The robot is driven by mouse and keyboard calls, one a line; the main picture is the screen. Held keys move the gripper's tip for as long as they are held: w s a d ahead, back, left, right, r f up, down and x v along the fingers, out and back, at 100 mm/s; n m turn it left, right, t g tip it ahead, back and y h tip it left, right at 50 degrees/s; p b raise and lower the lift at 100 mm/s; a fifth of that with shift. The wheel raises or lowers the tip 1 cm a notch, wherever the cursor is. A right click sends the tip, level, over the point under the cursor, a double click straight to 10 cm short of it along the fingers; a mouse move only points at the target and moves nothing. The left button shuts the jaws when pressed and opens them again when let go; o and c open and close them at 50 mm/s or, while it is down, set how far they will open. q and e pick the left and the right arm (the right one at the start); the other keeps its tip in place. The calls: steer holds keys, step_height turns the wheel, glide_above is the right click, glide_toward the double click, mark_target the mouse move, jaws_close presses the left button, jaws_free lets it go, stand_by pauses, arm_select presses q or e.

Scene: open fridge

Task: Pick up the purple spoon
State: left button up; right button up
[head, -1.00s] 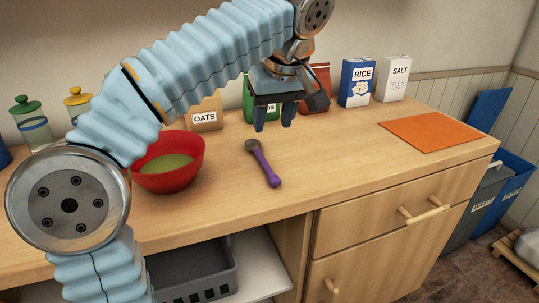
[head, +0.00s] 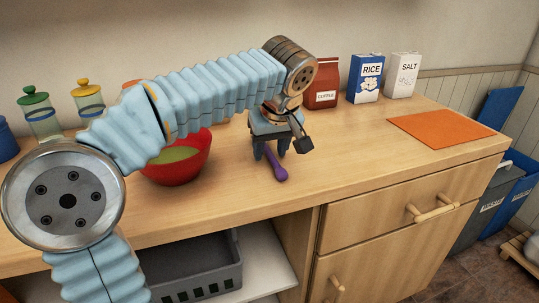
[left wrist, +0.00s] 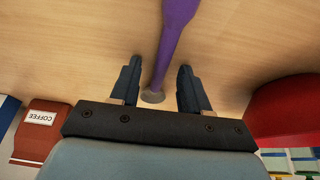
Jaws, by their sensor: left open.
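The purple spoon (head: 279,172) lies on the wooden counter in the head view, its handle end towards the front edge. My left gripper (head: 270,154) is just above it, pointing down, and hides its grey bowl end. In the left wrist view the purple handle (left wrist: 174,28) runs down from the top edge. The lower handle and grey bowl show between the two open fingers of my left gripper (left wrist: 160,68), with space on both sides. Nothing is gripped. My right gripper is in neither view.
A red bowl (head: 190,166) with greenish contents stands left of the gripper. The coffee bag (head: 322,84), rice box (head: 366,80) and salt box (head: 402,76) stand along the wall. An orange mat (head: 441,131) lies right. The counter (head: 345,150) between spoon and mat is clear.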

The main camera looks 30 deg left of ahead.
mark_target(268, 149)
arm_select(q)
steer(key=shift+c, duration=0.2)
jaws_close()
step_height(268, 149, up, 3)
steer(key=shift+p, duration=0.35)
steer(key=s+d+r, duration=0.6)
steer(key=s+r, duration=0.4)
steer(key=s, duration=0.2)
steer(key=shift+s, duration=0.35)
steer(key=shift+r, duration=0.15)
